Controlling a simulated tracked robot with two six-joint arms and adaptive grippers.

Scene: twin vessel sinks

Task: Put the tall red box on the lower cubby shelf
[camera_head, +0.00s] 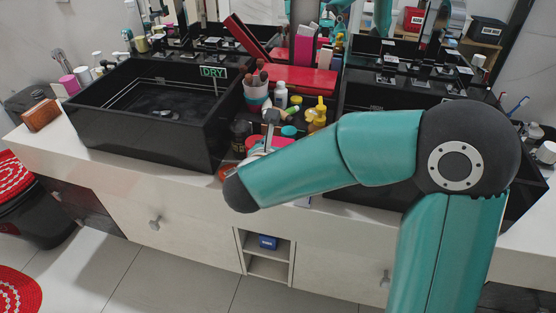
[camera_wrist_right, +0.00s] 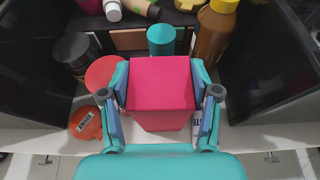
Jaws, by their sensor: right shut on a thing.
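The tall red box (camera_wrist_right: 160,92) fills the middle of the right wrist view, between the two fingers of my right gripper (camera_wrist_right: 160,82). The fingers press on its left and right sides. In the head view my right gripper (camera_head: 269,132) is mostly hidden behind my own forearm, over the counter's front edge between the basins. Only a little pink-red (camera_head: 283,142) shows beside it there. The cubby (camera_head: 238,250) is open in the cabinet front below, with an upper and a lower shelf (camera_head: 268,268). The lower shelf looks empty. My left gripper is out of view.
A small blue box (camera_head: 268,242) sits on the upper cubby shelf. Black basins stand left (camera_head: 150,130) and right (camera_head: 375,98). A brush cup (camera_head: 256,92), yellow bottle (camera_head: 318,112), black jar (camera_wrist_right: 76,52) and round red item (camera_wrist_right: 103,74) crowd the counter around the gripper.

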